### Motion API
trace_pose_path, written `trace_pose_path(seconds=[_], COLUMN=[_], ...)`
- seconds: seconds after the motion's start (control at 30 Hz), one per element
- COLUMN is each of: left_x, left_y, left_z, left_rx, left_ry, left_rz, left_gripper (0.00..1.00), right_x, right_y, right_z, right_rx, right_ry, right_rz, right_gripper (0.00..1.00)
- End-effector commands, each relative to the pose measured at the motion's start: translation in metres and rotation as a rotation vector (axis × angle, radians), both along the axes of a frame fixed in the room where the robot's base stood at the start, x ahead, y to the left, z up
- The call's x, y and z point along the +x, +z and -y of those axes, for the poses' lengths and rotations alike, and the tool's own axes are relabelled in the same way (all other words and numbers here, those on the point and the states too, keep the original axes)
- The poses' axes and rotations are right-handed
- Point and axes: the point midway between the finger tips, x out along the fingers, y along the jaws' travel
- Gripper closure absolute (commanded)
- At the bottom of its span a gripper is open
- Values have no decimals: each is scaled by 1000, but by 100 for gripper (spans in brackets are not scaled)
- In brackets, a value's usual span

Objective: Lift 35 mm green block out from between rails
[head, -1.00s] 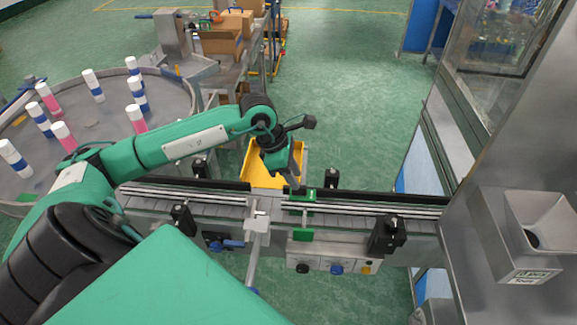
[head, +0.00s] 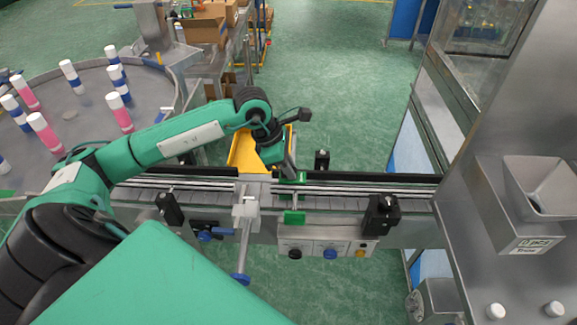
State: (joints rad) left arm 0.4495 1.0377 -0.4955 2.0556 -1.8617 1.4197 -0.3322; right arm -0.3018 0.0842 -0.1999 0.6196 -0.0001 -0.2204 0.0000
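A small green block (head: 292,181) sits between the conveyor's guide rails (head: 345,188), just right of a grey clamp. My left gripper (head: 292,174) points down at the block from behind, its tip close against the block's far side. Whether its fingers are around the block or only beside it is hidden by the angle. A second green piece (head: 294,217) shows at the conveyor's front side, below the block; I cannot tell if the two are joined. My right gripper is not in view.
The grey clamp with a rod (head: 246,211) stands left of the block. Black rail holders (head: 382,215) stand at the front. A yellow bin (head: 243,152) is behind the conveyor. A round table (head: 80,117) with bottles is left; a steel machine (head: 500,220) is right.

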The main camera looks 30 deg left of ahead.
Motion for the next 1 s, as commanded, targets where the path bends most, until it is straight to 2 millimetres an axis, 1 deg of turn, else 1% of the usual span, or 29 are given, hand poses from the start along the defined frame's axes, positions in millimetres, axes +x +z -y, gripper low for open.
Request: trace_pose_path(seconds=[0.03, 0.07, 0.27, 0.6, 1.0], left_x=[0, 0, 0, 0, 0], left_y=[0, 0, 3, 24, 48], left_z=[0, 0, 0, 0, 0], left_rx=[0, 0, 0, 0, 0], left_ry=[0, 0, -1, -1, 1], left_rz=[0, 0, 2, 3, 2], left_gripper=[97, 100, 100, 100, 100], right_x=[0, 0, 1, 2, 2], right_y=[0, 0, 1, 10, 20], right_z=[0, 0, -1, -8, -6], right_rx=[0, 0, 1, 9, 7], right_ry=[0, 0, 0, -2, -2], right_rz=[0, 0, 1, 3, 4], right_gripper=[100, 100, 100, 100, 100])
